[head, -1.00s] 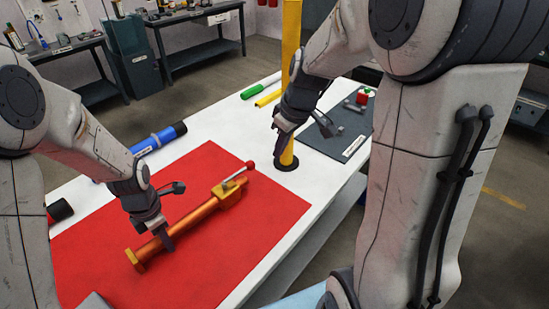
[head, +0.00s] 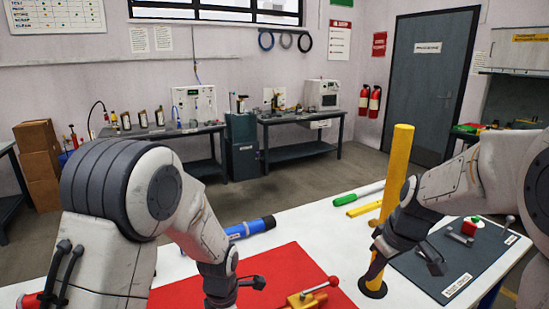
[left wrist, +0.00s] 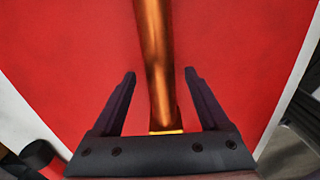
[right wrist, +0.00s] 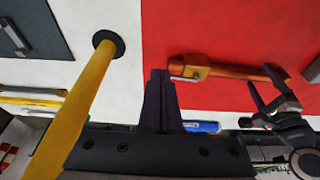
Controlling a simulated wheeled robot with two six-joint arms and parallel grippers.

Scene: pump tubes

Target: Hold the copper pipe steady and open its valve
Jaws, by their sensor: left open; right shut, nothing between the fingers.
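The copper pipe (left wrist: 155,60) lies on the red mat (head: 270,275). Its brass valve (head: 300,300) shows at the bottom edge of the head view, with a lever ending in a red knob (head: 333,281). My left gripper (left wrist: 158,78) is open, with its fingers on either side of the pipe. My right gripper (right wrist: 160,74) is shut and empty. It is above the table between the yellow post and the valve end of the pipe (right wrist: 235,71), apart from the valve (right wrist: 190,68).
A yellow post (head: 392,185) stands upright on the white table close to my right gripper. A dark mat (head: 455,255) with small parts lies at right. A blue tube (head: 245,228) and a green tube (head: 358,194) lie at the back of the table.

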